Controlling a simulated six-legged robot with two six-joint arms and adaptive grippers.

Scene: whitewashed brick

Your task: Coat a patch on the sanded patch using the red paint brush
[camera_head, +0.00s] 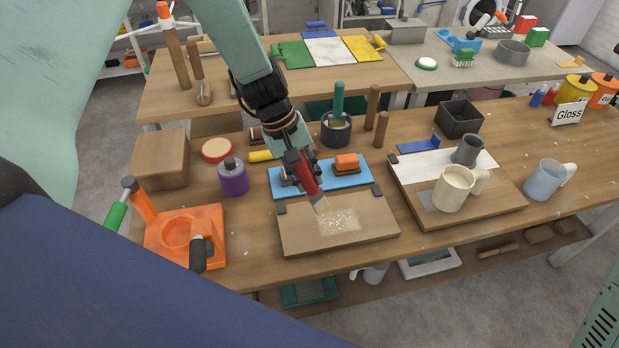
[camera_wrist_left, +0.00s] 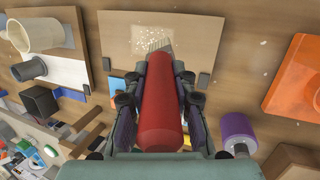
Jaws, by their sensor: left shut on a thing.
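My left gripper (camera_head: 302,172) is shut on the red paint brush (camera_head: 311,184), around its handle. The brush slants down, and its pale bristles (camera_head: 321,206) are at the left edge of the sanded patch (camera_head: 340,221). Whether they touch the board I cannot tell. The sanded patch is a pale speckled rectangle on a brown wooden board (camera_head: 291,240). In the left wrist view the red handle (camera_wrist_left: 162,105) lies between the fingers of my left gripper (camera_wrist_left: 160,95), and the patch (camera_wrist_left: 152,38) shows beyond it. My right gripper is not in view.
A blue mat (camera_head: 362,180) with an orange-topped block (camera_head: 347,163) lies behind the board. An orange tray (camera_head: 215,225) and a purple bottle (camera_head: 233,178) are to the left. A cream mug (camera_head: 453,190) and a grey cup (camera_head: 467,150) stand on another board to the right.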

